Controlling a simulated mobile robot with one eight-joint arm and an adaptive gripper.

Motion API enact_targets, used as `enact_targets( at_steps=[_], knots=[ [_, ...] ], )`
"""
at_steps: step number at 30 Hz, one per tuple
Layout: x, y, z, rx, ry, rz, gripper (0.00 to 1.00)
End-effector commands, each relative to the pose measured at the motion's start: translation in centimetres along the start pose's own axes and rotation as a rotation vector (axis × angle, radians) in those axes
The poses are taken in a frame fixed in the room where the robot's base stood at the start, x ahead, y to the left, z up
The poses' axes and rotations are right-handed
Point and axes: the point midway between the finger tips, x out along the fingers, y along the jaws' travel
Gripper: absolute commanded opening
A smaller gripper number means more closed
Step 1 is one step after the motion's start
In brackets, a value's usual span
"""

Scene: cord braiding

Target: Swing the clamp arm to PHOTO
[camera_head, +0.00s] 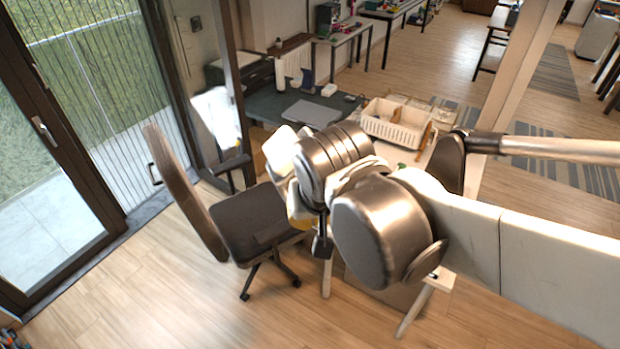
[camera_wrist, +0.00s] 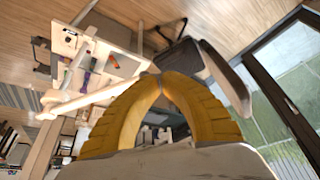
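My gripper (camera_wrist: 160,76) shows two ribbed yellow fingers in the wrist view, with their tips together and nothing visible between them. It is off the pale wooden work table (camera_wrist: 128,68), which stands beyond the fingers to the left. In the head view only a bit of yellow finger (camera_head: 298,212) shows behind my wrist, and my arm covers much of the work table. I cannot pick out the clamp arm or a PHOTO mark in either view. Small coloured items, including an orange one (camera_wrist: 113,60) and a purple one (camera_wrist: 86,80), lie on the table.
A white basket (camera_head: 395,124) stands on the table behind my arm. A dark office chair (camera_head: 250,222) is left of my wrist, with a dark desk (camera_head: 268,104) behind. Glass doors (camera_head: 60,150) are at the left.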

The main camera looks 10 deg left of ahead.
Motion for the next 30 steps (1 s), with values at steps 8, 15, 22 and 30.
enact_targets(
  at_steps=[8,15,22,30],
  knots=[
    [3.7,-0.1,0.0,0.001,-0.001,0.001,0.0],
    [8.9,-0.1,0.0,0.0,0.0,0.0,0.0],
    [10.7,0.0,-2.4,0.001,0.0,0.0,0.0],
    [11.2,-0.1,-3.8,-0.001,0.0,0.0,0.0]
  ],
)
